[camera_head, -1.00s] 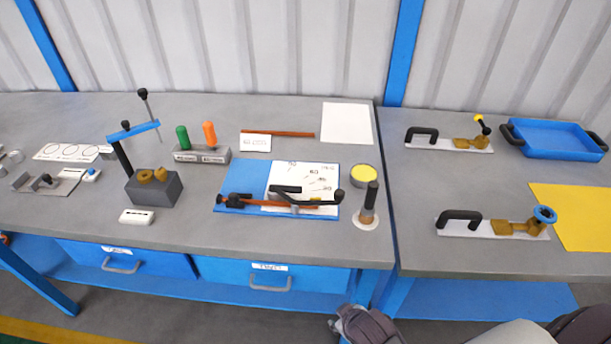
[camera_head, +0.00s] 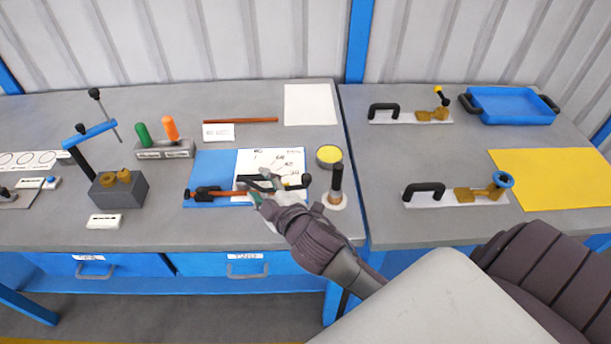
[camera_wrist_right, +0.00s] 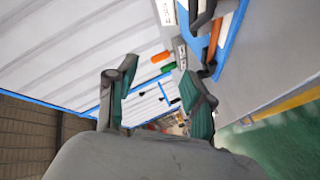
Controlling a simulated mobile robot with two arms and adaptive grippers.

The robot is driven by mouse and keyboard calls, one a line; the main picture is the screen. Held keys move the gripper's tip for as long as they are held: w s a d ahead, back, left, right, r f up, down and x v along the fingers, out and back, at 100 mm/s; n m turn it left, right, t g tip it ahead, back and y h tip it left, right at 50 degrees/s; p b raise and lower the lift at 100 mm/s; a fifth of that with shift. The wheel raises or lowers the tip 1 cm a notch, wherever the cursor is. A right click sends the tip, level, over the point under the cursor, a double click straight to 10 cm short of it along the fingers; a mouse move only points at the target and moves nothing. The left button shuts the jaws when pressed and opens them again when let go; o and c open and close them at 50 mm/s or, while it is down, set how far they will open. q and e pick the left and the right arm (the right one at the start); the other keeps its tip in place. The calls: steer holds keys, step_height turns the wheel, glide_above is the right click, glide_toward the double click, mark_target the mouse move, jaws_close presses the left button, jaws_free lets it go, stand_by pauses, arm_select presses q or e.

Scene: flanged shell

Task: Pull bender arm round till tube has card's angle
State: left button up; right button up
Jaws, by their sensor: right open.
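The tube bender sits on a blue board (camera_head: 205,165) with a white sheet of printed angles (camera_head: 285,160). A copper-coloured tube (camera_head: 213,195) lies along the board's front. The black bender arm (camera_head: 303,181) reaches right, its grip just past the board's edge. A small white card (camera_head: 218,133) stands behind the board; its print is too small to read. My right gripper (camera_head: 262,200) is open at the board's front edge, covering part of the bender. I cannot tell whether it touches the arm. In the right wrist view, its green-padded fingers (camera_wrist_right: 162,95) are apart with nothing between them.
A dark upright handle (camera_head: 336,182) on a white disc and a yellow-topped tin (camera_head: 329,156) stand right of the board. A holder with green and orange handles (camera_head: 165,149) is behind left. A grey block with a post (camera_head: 118,190) stands left. The bench front is mostly clear.

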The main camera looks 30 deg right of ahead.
steer(key=w+a+r+n+t+y, duration=0.2)
steer(key=r+n+y, duration=0.1)
steer(key=r+n, duration=0.15)
steer(key=w+a+r+n+t+y, duration=0.2)
steer(key=a+r+n, duration=0.1)
steer(key=r, duration=0.3)
steer(key=s+a+r+n+g+y, duration=0.1)
steer(key=a+r+n+g+y, duration=0.35)
steer(key=n, duration=0.55)
steer(key=s+a+r+n+g+y, duration=0.1)
steer(key=a+n+g+y, duration=0.35)
steer(key=n+y, duration=0.45)
steer(key=n+g+h+p, duration=0.1)
steer(key=n+g+h, duration=1)
steer(key=n+h, duration=0.65)
glide_above(306, 176)
step_height(306, 176, down, 9)
steer(key=m+h, duration=0.1)
steer(key=m, duration=0.1)
step_height(306, 176, down, 13)
steer(key=p, duration=0.3)
steer(key=shift+d+f, duration=0.1)
steer(key=shift+f, duration=0.05)
steer(key=shift+c, duration=0.2)
